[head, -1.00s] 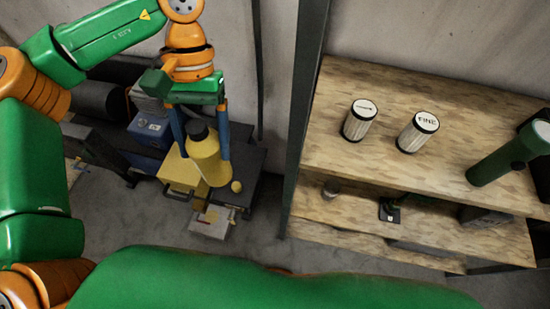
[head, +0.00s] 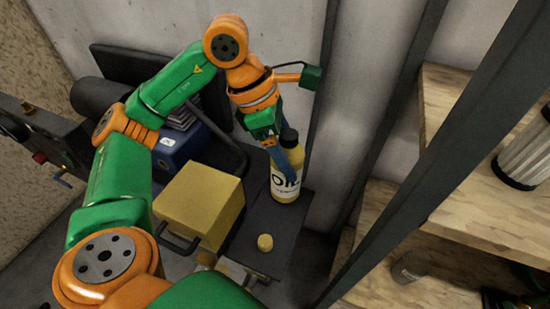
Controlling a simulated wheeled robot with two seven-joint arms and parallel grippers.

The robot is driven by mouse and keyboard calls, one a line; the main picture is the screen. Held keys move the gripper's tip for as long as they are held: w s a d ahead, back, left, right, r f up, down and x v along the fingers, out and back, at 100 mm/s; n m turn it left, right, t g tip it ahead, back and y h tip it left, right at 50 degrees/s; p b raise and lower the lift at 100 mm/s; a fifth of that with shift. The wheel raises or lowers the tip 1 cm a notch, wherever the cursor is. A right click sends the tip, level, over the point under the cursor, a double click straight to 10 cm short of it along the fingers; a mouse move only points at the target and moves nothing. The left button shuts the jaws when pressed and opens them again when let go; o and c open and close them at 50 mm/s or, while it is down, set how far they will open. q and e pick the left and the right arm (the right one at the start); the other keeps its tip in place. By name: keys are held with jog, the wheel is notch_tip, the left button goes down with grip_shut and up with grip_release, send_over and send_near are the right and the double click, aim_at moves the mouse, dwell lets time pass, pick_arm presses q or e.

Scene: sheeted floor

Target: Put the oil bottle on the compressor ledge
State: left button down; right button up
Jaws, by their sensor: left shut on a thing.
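The oil bottle (head: 286,186) is yellow with a black cap and a pale label reading "Oil". It stands upright at the back right end of a dark flat ledge (head: 258,230). Its base looks at or just above that surface; I cannot tell if it touches. My left gripper (head: 284,160) reaches in from the upper left and is shut on the bottle, its blue fingers around the upper body below the cap. The far finger is partly hidden by the bottle. My right gripper is not in view.
A yellow box (head: 197,205) sits left of the ledge's free part. A blue case (head: 180,145) is behind the box. A dark post and wooden shelves (head: 450,195) stand at right.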

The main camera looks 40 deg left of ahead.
pick_arm(q)
jog(key=f+n+b, duration=0.1)
jog(key=a+f+n+t+y+b, duration=0.1)
jog(key=n, duration=0.1)
jog(key=w+f+n+b, duration=0.1)
jog(key=f+n, duration=0.1)
jog(key=shift+a+f, duration=0.1)
jog(key=shift+a, duration=0.3)
notch_tip(320, 180, down, 10)
jog(key=b, duration=0.3)
jog(key=shift+r+t+y+b, duration=0.25)
jog(key=shift+t+y+b, duration=0.05)
grip_release()
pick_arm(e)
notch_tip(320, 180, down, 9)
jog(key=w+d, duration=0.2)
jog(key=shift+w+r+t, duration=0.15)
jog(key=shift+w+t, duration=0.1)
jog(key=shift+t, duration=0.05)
